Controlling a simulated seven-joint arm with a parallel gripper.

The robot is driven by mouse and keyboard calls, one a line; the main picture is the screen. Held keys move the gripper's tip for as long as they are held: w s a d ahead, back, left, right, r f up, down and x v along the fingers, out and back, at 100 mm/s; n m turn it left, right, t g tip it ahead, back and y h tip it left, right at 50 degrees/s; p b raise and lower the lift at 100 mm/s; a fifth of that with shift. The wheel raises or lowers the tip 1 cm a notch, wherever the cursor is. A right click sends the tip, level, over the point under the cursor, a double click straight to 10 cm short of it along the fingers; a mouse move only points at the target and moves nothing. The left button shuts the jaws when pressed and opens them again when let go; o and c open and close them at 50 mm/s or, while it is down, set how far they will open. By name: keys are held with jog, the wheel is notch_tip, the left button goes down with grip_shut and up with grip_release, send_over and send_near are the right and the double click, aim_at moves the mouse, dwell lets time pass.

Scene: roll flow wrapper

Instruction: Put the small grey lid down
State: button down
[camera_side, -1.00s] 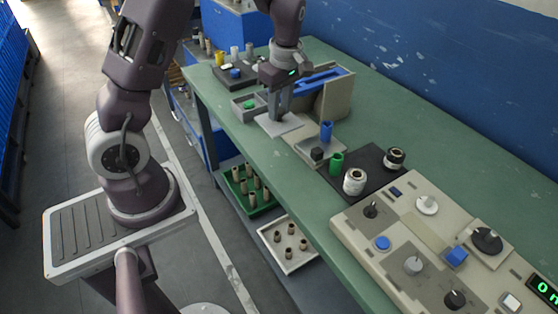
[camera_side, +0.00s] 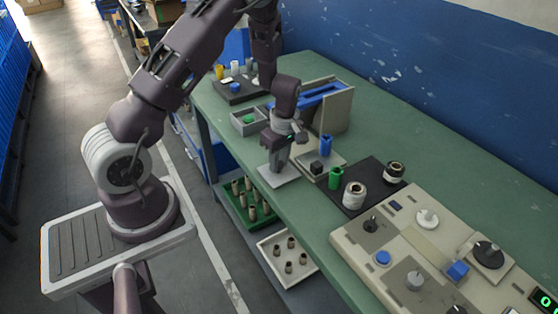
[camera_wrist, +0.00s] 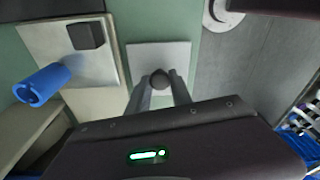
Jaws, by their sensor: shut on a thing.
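The small grey lid (camera_side: 279,176) is a flat, light grey square plate at the front edge of the green table. In the wrist view the lid (camera_wrist: 173,57) shows a dark round knob (camera_wrist: 160,78) at its middle. My gripper (camera_side: 277,168) points down and is shut on the knob, with one finger on each side. In the wrist view my gripper (camera_wrist: 160,92) hides the near part of the lid. The lid looks level and overhangs or lies close to the table edge. I cannot tell whether it touches the table.
A grey plate with a black block (camera_side: 316,167) and a blue cylinder (camera_side: 326,145) is just right of the lid. A grey box with a green piece (camera_side: 249,119) is behind left. A green cylinder (camera_side: 335,178) and a control panel (camera_side: 345,238) stand further right.

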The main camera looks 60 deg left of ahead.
aim_at(283, 175)
jog(key=c, duration=1.1)
grip_release()
jog(key=shift+f, duration=0.1)
jog(key=shift+c, duration=0.2)
jog(key=s+d+r+m+t+h, duration=0.1)
jog(key=d+r+m, duration=0.15)
jog(key=r, duration=0.55)
jog(key=s+d+r+m, duration=0.2)
jog(key=d+r, duration=0.1)
jog(key=r, duration=0.4)
jog(key=s+d+r+m+t+h, duration=0.1)
jog(key=d+r+m, duration=0.15)
jog(key=r, duration=0.55)
jog(key=s+d+r+m+t, duration=0.2)
jog(key=s+d+r+m, duration=0.1)
jog(key=s+m, duration=0.3)
jog(key=s+d+r+m+t, duration=0.1)
jog(key=s+d+r+m, duration=0.3)
jog(key=s+m, duration=0.3)
jog(key=s, duration=0.4)
jog(key=shift+d+r+t+y, duration=0.25)
jog(key=shift+t+y, duration=0.05)
jog(key=shift+t, duration=0.1)
